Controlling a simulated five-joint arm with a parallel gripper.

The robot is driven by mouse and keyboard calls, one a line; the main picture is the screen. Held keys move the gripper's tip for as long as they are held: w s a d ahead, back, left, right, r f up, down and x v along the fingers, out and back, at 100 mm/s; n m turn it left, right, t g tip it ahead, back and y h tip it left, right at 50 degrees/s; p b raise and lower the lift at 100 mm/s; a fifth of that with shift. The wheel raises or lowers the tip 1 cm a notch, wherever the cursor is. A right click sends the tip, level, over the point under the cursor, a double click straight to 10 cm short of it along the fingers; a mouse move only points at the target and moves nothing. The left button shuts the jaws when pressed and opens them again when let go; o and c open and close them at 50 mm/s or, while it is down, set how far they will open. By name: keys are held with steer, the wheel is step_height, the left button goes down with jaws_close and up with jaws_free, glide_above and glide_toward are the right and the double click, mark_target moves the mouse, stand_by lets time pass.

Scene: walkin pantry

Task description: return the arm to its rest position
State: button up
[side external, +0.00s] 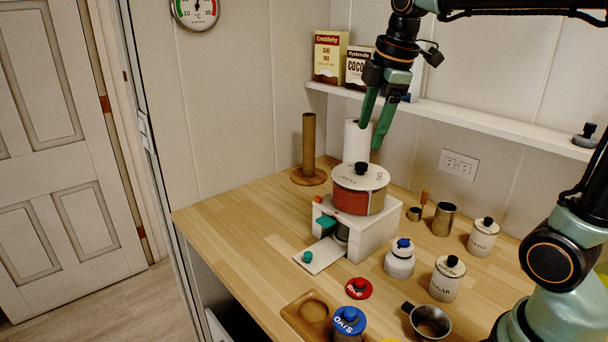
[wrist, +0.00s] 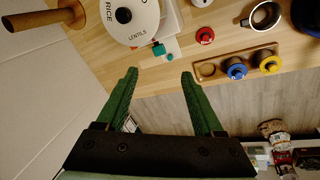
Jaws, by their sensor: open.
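My gripper (side external: 378,122) hangs from the raised arm above the counter, its green fingers pointing down. It is open, with nothing between the fingers. In the wrist view my gripper (wrist: 160,78) shows its two fingers spread apart over the counter's edge. In the side view it is just above and behind a lidded pot-like canister (side external: 358,198) on a white stand (side external: 372,235); the gap between them is hard to judge. In the wrist view the canister's white lid (wrist: 138,12) reads RICE and LENTILS.
The wooden counter (side external: 225,225) holds sugar jars (side external: 447,280), a blue-lidded oats jar (side external: 348,322), a red rice lid (side external: 358,288), a metal scoop (side external: 428,322) and a wooden post (side external: 309,145). A shelf (side external: 480,122) with boxes runs along the wall behind my gripper.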

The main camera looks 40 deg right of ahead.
steer(key=s+a+f+m+t, duration=0.2)
steer(key=s+a+f+m, duration=0.3)
steer(key=m, duration=0.7)
steer(key=shift+s+f, duration=1.3)
steer(key=shift+s, duration=0.6)
